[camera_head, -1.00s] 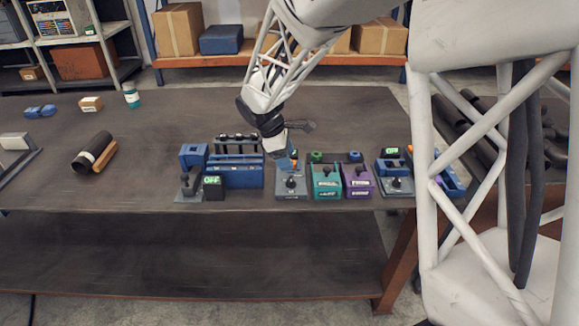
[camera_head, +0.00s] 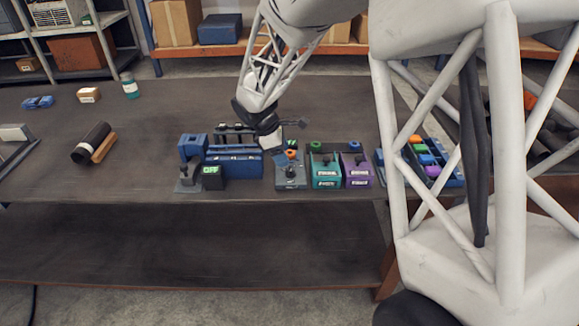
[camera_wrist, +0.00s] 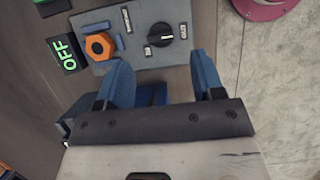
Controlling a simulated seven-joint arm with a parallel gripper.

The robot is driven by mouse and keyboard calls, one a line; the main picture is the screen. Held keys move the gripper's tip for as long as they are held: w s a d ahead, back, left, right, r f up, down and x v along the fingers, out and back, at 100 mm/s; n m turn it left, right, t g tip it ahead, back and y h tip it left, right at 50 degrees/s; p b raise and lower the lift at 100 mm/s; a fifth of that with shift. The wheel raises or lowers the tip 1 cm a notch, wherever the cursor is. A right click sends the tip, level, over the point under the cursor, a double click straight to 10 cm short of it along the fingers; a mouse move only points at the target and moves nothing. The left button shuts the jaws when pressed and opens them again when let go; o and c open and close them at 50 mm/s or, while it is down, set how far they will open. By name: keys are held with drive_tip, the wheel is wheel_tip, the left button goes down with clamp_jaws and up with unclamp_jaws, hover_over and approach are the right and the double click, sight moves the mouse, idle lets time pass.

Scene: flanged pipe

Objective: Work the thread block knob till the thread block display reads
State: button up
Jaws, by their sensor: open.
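The thread block (camera_head: 291,180) is a grey plate near the front edge of the table. In the wrist view it carries a black round knob (camera_wrist: 160,36) with a white pointer line and small white labels around it. The display (camera_wrist: 62,52) beyond the nut reads OFF in green. My gripper (camera_wrist: 162,80) is open and empty, its two blue fingers apart just beside the plate's near edge in that view. In the head view my wrist (camera_head: 268,135) is just behind and left of the block.
Left of the block stand a blue rack (camera_head: 235,163) and another display (camera_head: 211,177) reading OFF. A teal box (camera_head: 325,172) and a purple box (camera_head: 356,172) stand close on its right. A blue tray (camera_head: 455,180) is partly behind my arm.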

sight(291, 168)
drive_tip(key=shift+x, duration=2.95)
drive_tip(key=c, duration=0.9)
drive_tip(key=shift+c, duration=0.2)
drive_tip(key=shift+m, duration=0.3)
drive_tip(key=m+g, duration=0.1)
drive_tip(key=m, duration=0.2)
drive_tip(key=m+g, duration=0.1)
drive_tip(key=m, duration=0.2)
drive_tip(key=shift+w+d+g+y, duration=0.1)
drive_tip(key=shift+g+y, duration=0.2)
drive_tip(key=m+y, duration=0.1)
drive_tip(key=m, duration=0.2)
drive_tip(key=m+g+y, duration=0.1)
drive_tip(key=m, duration=0.2)
drive_tip(key=shift+m+g, duration=0.3)
drive_tip(key=shift+m, duration=0.1)
